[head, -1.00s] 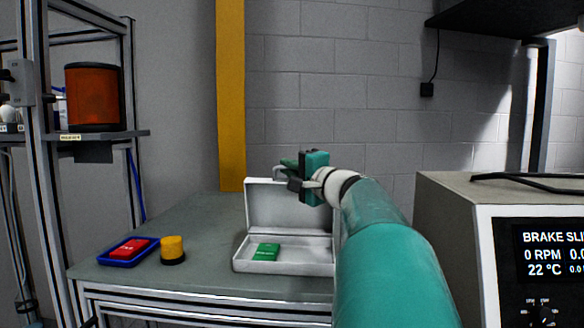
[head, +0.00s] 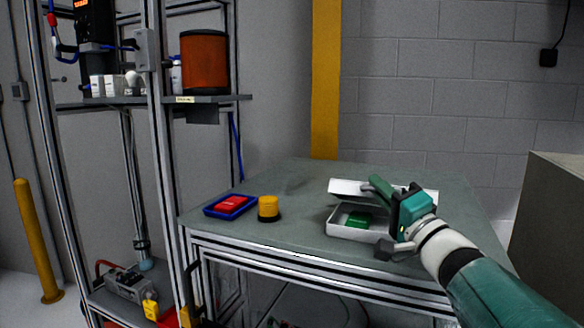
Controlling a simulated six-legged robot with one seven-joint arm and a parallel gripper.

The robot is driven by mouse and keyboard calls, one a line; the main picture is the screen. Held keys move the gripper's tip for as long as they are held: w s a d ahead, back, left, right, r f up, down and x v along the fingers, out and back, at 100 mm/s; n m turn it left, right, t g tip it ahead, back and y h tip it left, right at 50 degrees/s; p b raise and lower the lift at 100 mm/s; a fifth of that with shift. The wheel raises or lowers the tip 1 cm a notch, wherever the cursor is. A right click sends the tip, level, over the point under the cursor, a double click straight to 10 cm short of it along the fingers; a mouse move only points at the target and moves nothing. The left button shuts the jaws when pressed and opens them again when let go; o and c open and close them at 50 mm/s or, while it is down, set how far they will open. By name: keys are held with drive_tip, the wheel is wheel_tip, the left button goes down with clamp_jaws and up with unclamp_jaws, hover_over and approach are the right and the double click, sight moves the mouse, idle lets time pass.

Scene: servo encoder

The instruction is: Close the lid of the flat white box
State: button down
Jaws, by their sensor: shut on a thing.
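The flat white box (head: 352,233) sits on the grey-green table on the right side of its top. Its white lid (head: 347,188) is partly lowered and stands tilted above the box, with a gap at the front. A green block (head: 359,220) lies inside the box. My gripper (head: 393,212) is at the right front of the box. It is shut on the lid, with its green part reaching over the lid's top. The gripper and wrist hide the right part of the box and lid, so the exact contact is hidden.
On the table (head: 290,185) left of the box stand a yellow cylinder with a dark base (head: 268,207) and a blue tray (head: 212,211) with a red block (head: 232,203). A metal rack (head: 160,150) stands left. A grey cabinet (head: 556,210) is at the right.

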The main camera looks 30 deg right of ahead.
drive_tip(key=shift+s+a+f, duration=0.15)
drive_tip(key=shift+a+f, duration=0.05)
drive_tip(key=shift+f, duration=0.35)
drive_tip(key=shift+s+a+f, duration=0.1)
drive_tip(key=shift+a+f, duration=0.15)
drive_tip(key=shift+f, duration=0.25)
drive_tip(key=shift+s+a+f, duration=0.15)
drive_tip(key=shift+a+f, duration=0.05)
drive_tip(key=shift+f, duration=0.35)
drive_tip(key=c, duration=1.8)
unclamp_jaws()
drive_tip(key=shift+s+f, duration=0.1)
drive_tip(key=shift+s+f, duration=0.1)
drive_tip(key=shift+s, duration=0.1)
drive_tip(key=v, duration=1.3)
drive_tip(key=shift+s, duration=0.15)
